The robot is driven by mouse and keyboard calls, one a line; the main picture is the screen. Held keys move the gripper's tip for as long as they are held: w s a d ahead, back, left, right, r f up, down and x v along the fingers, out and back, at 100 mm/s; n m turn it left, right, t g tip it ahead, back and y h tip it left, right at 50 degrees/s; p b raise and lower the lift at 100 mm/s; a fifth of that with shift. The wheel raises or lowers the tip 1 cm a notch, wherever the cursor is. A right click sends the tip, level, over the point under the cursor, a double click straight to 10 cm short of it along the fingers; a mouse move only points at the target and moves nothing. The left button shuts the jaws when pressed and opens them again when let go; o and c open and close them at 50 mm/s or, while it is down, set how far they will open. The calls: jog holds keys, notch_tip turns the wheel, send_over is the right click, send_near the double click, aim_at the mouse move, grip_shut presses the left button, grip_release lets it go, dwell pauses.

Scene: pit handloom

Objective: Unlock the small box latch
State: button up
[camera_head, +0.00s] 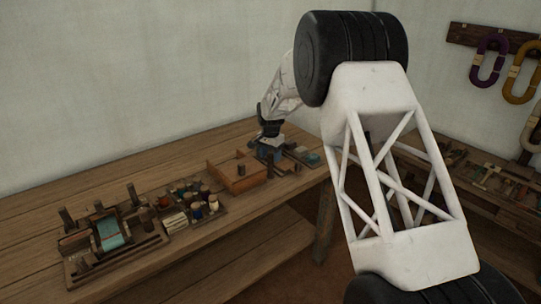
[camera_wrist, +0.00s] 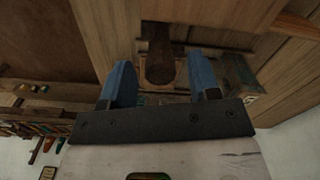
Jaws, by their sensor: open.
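A small brown wooden box (camera_head: 228,183) sits towards the right end of the bench, with a dark upright peg (camera_head: 241,169) at it. My gripper (camera_head: 269,153) is low over the bench at the box's right end. In the wrist view my gripper (camera_wrist: 159,62) has its two blue fingers spread wide. A dark round knob or peg (camera_wrist: 160,68) with a dark crosspiece behind it shows between the fingers; I see no clear contact. I cannot tell for sure which part is the latch, or whether it is locked.
A tray with bluish blocks (camera_head: 306,156) lies just right of my gripper. Left of the box are a tray of thread spools (camera_head: 197,206) and a small loom-like frame (camera_head: 110,236). Bare bench (camera_head: 215,145) lies behind the box. A second bench with tools (camera_head: 490,180) stands at right.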

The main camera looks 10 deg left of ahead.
aim_at(271, 155)
jog(key=shift+r, duration=3.9)
jog(key=shift+s+d+r, duration=0.1)
jog(key=shift+d+r, duration=0.05)
jog(key=shift+r, duration=0.05)
jog(key=s+d+r+n, duration=0.1)
jog(key=s+d+r, duration=0.55)
jog(key=s, duration=0.25)
jog(key=s+d+r+n+t, duration=0.1)
jog(key=s+d+r, duration=0.4)
jog(key=s+d, duration=0.3)
jog(key=s+d+r+n, duration=0.1)
jog(key=s+d+r, duration=0.45)
jog(key=s, duration=0.55)
jog(key=s+d+f, duration=0.1)
jog(key=s+d, duration=0.2)
jog(key=s, duration=0.8)
jog(key=s+d+f+n+t, duration=0.1)
jog(key=s+d, duration=0.3)
jog(key=s, duration=0.7)
jog(key=s+d+f+n, duration=0.1)
jog(key=s+d+f, duration=0.2)
jog(key=s, duration=0.9)
jog(key=shift+d+t, duration=0.15)
jog(key=shift+t, duration=0.15)
